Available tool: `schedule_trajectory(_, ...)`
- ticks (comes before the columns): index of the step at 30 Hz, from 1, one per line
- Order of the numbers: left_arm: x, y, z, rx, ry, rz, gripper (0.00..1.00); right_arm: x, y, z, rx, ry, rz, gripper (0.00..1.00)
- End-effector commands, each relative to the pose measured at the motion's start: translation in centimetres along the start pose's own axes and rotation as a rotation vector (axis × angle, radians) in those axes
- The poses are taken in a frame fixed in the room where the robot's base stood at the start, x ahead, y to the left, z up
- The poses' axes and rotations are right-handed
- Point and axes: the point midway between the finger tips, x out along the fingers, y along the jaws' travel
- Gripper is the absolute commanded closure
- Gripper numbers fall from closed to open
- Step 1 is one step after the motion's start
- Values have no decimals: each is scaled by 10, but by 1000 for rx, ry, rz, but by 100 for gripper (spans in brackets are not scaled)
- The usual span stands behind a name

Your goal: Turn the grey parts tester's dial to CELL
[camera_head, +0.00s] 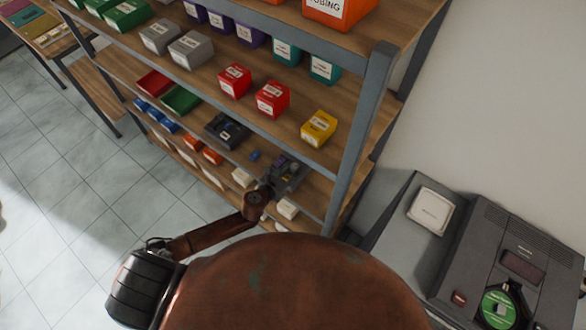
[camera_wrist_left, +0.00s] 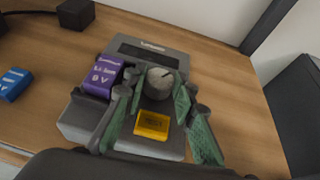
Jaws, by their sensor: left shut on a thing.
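The grey parts tester (camera_wrist_left: 78,130) sits on a wooden shelf, with a dark display along its far edge. It also shows in the head view (camera_head: 291,173), small and partly covered by my left arm. Its round grey dial (camera_wrist_left: 159,82) is near the middle, with a dark mark on its top; I cannot read any dial labels. My left gripper (camera_wrist_left: 160,93) is shut on the dial, with green finger pads on both sides of it. A purple 9 V battery (camera_wrist_left: 97,76) and a yellow block (camera_wrist_left: 152,125) are on the tester. My right gripper is not in view.
A blue block (camera_wrist_left: 14,83) and a black box (camera_wrist_left: 75,14) with a cable lie left of the tester. A grey shelf post (camera_head: 357,150) stands to its right. Shelves above hold red boxes (camera_head: 235,80) and a yellow box (camera_head: 318,128).

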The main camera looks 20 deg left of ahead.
Motion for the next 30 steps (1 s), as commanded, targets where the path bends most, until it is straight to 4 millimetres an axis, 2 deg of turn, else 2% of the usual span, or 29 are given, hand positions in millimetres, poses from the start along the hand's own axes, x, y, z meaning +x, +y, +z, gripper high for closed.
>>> schedule_trajectory(18, 0, 1, 1, 20, -1, -46, 99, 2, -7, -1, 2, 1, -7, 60)
schedule_trajectory(19, 0, 1, 1, 20, -1, -46, 74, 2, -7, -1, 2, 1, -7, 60)
schedule_trajectory(26, 0, 1, 1, 19, -1, -45, 58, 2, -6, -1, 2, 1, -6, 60)
schedule_trajectory(30, 0, 2, 0, 19, -1, -44, 57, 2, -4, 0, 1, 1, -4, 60)
